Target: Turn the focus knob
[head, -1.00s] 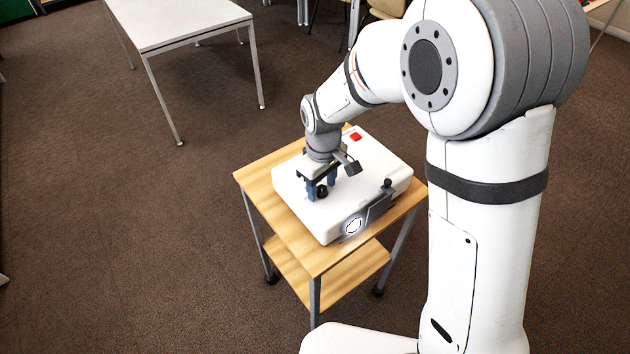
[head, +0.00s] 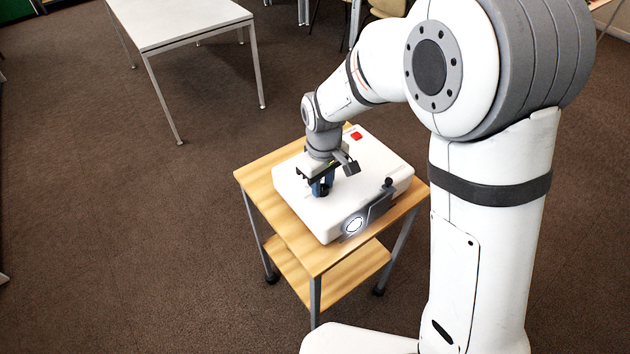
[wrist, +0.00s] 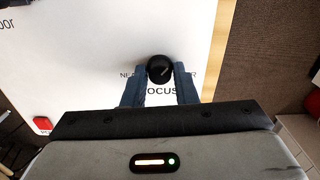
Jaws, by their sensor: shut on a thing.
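The focus knob (wrist: 160,68) is a round black knob with a pale pointer line on top of a white projector-like box (head: 300,195). In the wrist view the word FOCUS is printed below it, with partly covered lettering to either side. My gripper (wrist: 160,76) is shut on the knob, with one blue finger on each side of it. In the head view my gripper (head: 322,190) points down onto the box top, and its fingers mostly hide the knob.
The box stands on a small wooden trolley (head: 252,182) with a lower shelf. A red button (head: 356,136) and a black-knobbed lever (head: 388,183) are on the box, and a bright lens (head: 354,225) is on its front. A white table (head: 180,22) stands at the back left.

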